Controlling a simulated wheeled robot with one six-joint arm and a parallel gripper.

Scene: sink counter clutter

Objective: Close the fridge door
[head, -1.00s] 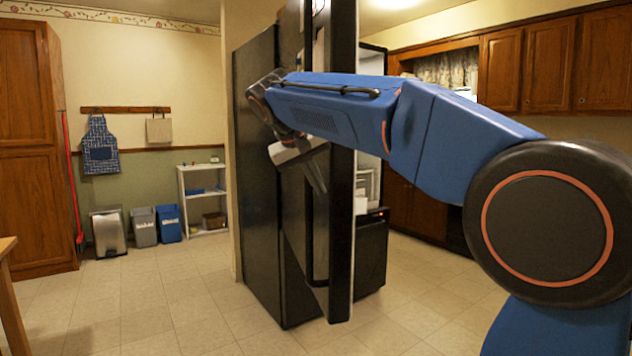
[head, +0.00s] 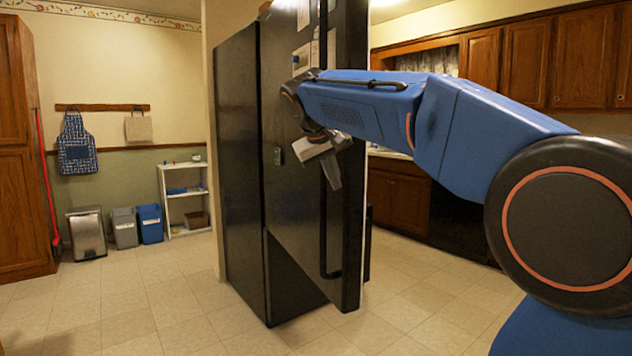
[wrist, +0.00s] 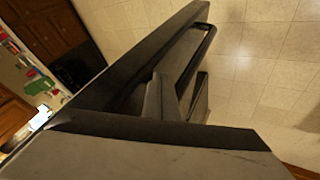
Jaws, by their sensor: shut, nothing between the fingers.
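The black fridge (head: 238,170) stands in the middle of the head view. Its door (head: 290,195) stands ajar, its free edge swung out toward the right front. The door's long dark handle (head: 324,240) is on its outer face. My gripper (head: 334,176) is shut and empty, close to the outer face by the handle; I cannot tell whether it touches. In the wrist view my gripper's fingers (wrist: 168,98) are beside the handle (wrist: 200,62) and the dark door (wrist: 120,75). The fridge interior is hidden behind the door.
Tiled floor (head: 150,300) is open to the left and front. A white shelf (head: 186,195), bins (head: 150,222) and a steel trash can (head: 87,232) stand by the back wall. Wooden cabinets (head: 398,195) are behind the door at the right.

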